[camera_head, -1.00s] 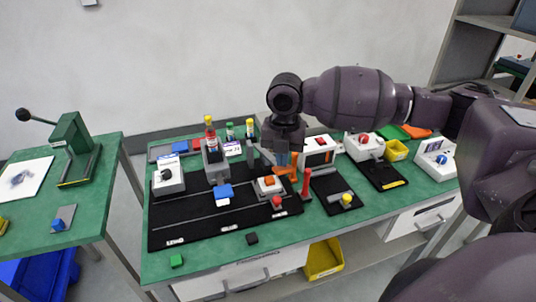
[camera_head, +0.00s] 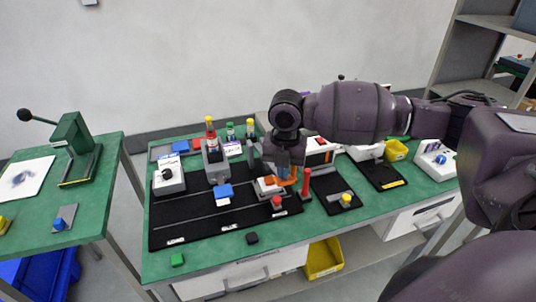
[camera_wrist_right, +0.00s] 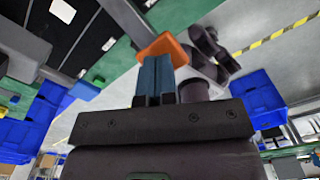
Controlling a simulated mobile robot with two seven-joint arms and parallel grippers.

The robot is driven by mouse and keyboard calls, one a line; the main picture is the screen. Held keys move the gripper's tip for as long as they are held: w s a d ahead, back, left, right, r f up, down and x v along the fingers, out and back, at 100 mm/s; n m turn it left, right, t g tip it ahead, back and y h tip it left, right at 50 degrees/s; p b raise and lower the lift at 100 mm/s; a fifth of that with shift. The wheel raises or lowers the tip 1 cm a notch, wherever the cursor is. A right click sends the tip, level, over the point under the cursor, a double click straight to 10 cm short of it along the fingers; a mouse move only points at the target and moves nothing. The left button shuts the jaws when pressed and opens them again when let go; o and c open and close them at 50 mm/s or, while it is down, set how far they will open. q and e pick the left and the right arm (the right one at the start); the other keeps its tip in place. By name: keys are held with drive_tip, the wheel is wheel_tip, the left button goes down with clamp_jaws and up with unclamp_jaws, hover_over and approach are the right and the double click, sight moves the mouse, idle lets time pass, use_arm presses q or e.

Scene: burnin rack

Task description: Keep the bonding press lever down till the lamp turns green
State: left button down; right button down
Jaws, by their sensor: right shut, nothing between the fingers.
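A green press (camera_head: 72,135) with a long black-knobbed lever (camera_head: 38,119) stands on the left table. Its lever sticks up to the left, and no gripper is near it. My right gripper (camera_head: 288,181) is over the middle of the main bench, pointing down. Its blue fingers are shut and empty, with orange at their tips, low beside a white block with an orange-red top (camera_head: 267,184). The wrist view also shows the shut gripper (camera_wrist_right: 160,50). I cannot tell whether the tips touch anything. No green-lit lamp can be made out. My left gripper is out of view.
A red post (camera_head: 306,183) and a red knob (camera_head: 277,202) stand close to the right gripper. A grey fixture (camera_head: 215,163) and a black-dial box (camera_head: 168,176) stand to the left.

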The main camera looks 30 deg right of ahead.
drive_tip(key=shift+f, duration=0.15)
drive_tip(key=shift+s+a+f, duration=0.1)
drive_tip(key=shift+s+f, duration=0.1)
drive_tip(key=shift+f, duration=0.65)
drive_tip(key=shift+s+f, duration=0.2)
drive_tip(key=shift+f, duration=0.65)
drive_tip(key=shift+s+f, duration=0.2)
drive_tip(key=shift+f, duration=1.65)
drive_tip(key=shift+f, duration=0.2)
drive_tip(key=shift+s+f+b, duration=0.1)
drive_tip(key=shift+f+b, duration=0.05)
drive_tip(key=shift+b, duration=0.15)
idle(1.9)
